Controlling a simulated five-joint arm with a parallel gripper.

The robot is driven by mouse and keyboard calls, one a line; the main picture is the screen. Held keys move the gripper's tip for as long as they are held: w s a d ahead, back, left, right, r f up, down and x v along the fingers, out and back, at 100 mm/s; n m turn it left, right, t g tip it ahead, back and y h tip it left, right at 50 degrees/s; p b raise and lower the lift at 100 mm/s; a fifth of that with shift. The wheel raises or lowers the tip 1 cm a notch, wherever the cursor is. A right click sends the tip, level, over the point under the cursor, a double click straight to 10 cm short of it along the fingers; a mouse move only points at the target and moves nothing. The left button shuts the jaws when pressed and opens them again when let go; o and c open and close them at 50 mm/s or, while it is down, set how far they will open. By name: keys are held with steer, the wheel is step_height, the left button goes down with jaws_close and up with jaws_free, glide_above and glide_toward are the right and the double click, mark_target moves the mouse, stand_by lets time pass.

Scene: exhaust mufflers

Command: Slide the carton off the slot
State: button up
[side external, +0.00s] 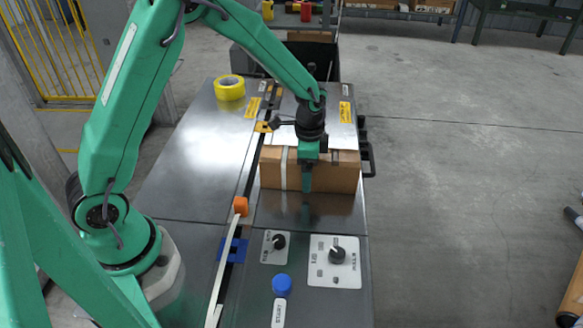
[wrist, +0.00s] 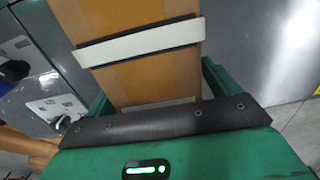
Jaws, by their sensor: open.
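A yellow tape roll (side external: 230,87) stands back left. An orange piece (side external: 240,205) and a pale strap (side external: 224,265) lie along the slot. A blue knob (side external: 282,284) and a control panel (side external: 334,261) are in front. The left top (side external: 180,170) is clear.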

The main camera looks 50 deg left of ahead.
step_height(320, 180, up, 6)
steer(key=shift+r, duration=0.35)
stand_by(0.4)
steer(key=shift+s+r, duration=0.1)
steer(key=shift+r, duration=0.15)
steer(key=s+a+r+n+t, duration=0.2)
steer(key=s+r+n+t, duration=0.15)
steer(key=s+r, duration=0.7)
steer(key=s+r+n+t, duration=0.2)
steer(key=s+r+n, duration=0.3)
steer(key=s, duration=0.5)
steer(key=shift+s+a, duration=0.4)
steer(key=shift+a, duration=0.05)
steer(key=shift+n, duration=0.25)
stand_by(1.2)
